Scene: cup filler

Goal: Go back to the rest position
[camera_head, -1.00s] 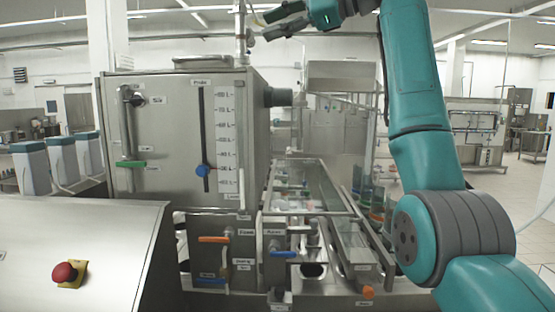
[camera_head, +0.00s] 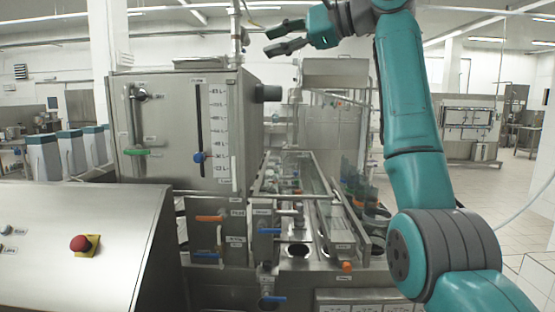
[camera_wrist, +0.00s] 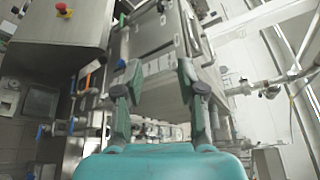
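My gripper (camera_head: 272,41) is at the top of the head view, raised in front of and to the right of the vertical pipe above the steel tank. Its two fingers point left and stand apart, with nothing between them. In the wrist view my gripper (camera_wrist: 158,75) also shows its two fingers spread and empty, with the tank behind them. The steel tank (camera_head: 180,125) with its level scale stands at centre left in the head view, clear below the gripper.
A control panel (camera_head: 90,235) with a red emergency button (camera_head: 80,243) is at lower left. Valves with orange handles (camera_head: 210,218) and blue handles (camera_head: 270,231) sit below the tank. A steel conveyor trough (camera_head: 335,215) runs back at centre. Open floor lies at right.

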